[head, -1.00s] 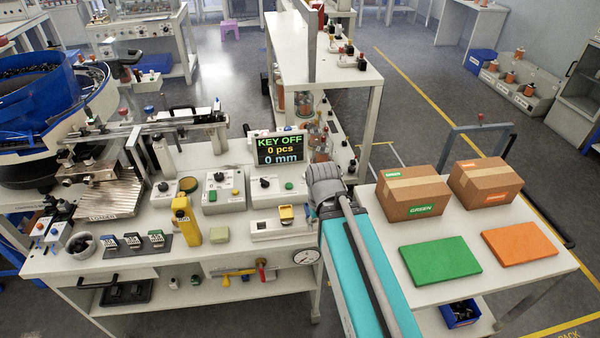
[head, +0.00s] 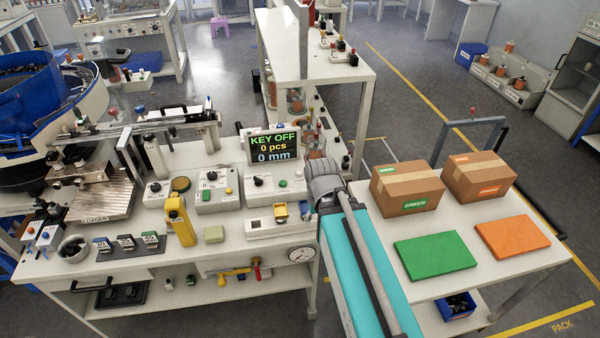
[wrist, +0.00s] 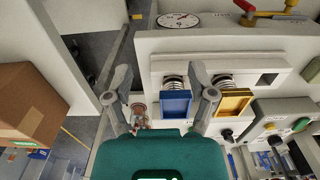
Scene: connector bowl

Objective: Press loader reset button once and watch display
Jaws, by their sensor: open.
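The display (head: 272,147) stands at the back of the left bench and reads KEY OFF, 0 pcs, 0 mm. The metal loader ramp (head: 103,198), labelled LOADER, is at the bench's left. A small box (head: 42,236) with blue and red buttons stands left of it; I cannot tell which button is the loader reset. My gripper shows in the wrist view (wrist: 160,80), open, with nothing between its fingers. It is above a blue plate (wrist: 175,105) and beside a yellow plate (wrist: 236,103), apparently far from the loader.
Control boxes (head: 217,190) and a yellow upright device (head: 180,221) stand mid-bench. A dial gauge (head: 301,254) is on the bench front. Right of my arm, a table holds cartons (head: 407,188), a green pad (head: 435,256) and an orange pad (head: 512,238). A blue bowl feeder (head: 38,95) is far left.

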